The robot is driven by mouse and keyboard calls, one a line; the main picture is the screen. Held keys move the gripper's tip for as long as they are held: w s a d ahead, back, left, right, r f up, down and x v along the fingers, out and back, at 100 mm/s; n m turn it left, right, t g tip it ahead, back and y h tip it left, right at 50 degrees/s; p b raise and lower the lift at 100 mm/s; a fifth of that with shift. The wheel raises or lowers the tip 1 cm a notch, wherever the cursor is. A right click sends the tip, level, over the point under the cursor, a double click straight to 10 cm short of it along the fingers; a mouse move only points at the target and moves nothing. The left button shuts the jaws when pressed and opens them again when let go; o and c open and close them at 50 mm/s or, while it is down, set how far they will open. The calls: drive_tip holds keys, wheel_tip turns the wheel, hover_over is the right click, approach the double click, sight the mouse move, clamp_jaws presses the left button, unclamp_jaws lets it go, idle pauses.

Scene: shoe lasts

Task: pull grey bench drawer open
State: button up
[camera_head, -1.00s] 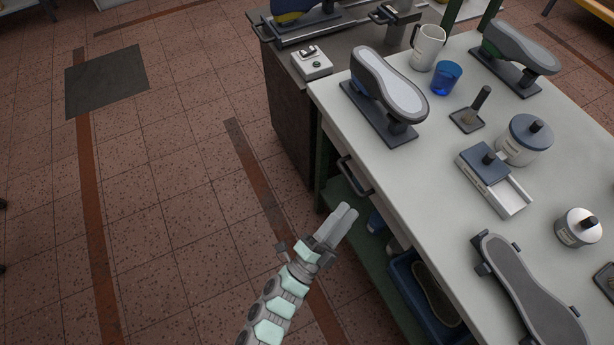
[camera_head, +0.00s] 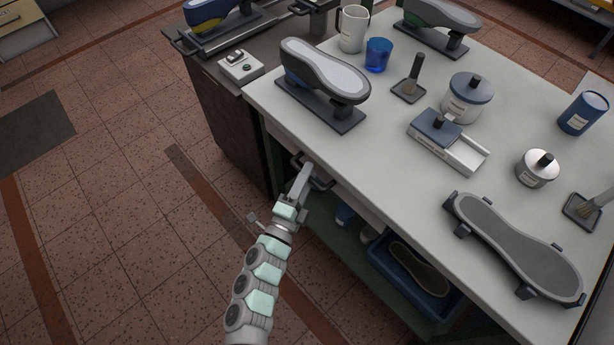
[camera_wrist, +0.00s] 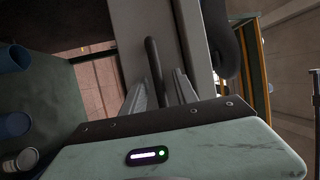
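The grey bench drawer (camera_head: 345,192) is under the front edge of the light-topped bench, its front face partly hidden by my gripper. Its dark bar handle (camera_head: 322,183) sticks out from the front. My gripper (camera_head: 305,170) is at the handle. In the wrist view, the handle (camera_wrist: 154,68) runs between the two fingers of my gripper (camera_wrist: 160,92), with gaps visible beside it. The fingers look apart and not closed on the bar. The drawer front (camera_wrist: 140,25) lies just ahead of the fingertips. The drawer looks shut.
The bench top (camera_head: 390,165) holds a shoe last on a stand (camera_head: 325,72), jars, a mug and brushes. A blue bin (camera_head: 385,265) sits on the green lower shelf under the drawer. A dark cabinet (camera_head: 228,125) stands to the left. The tiled floor (camera_head: 120,220) in front is clear.

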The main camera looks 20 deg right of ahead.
drive_tip(key=shift+w+d, duration=0.1)
clamp_jaws()
idle(0.4)
idle(1.1)
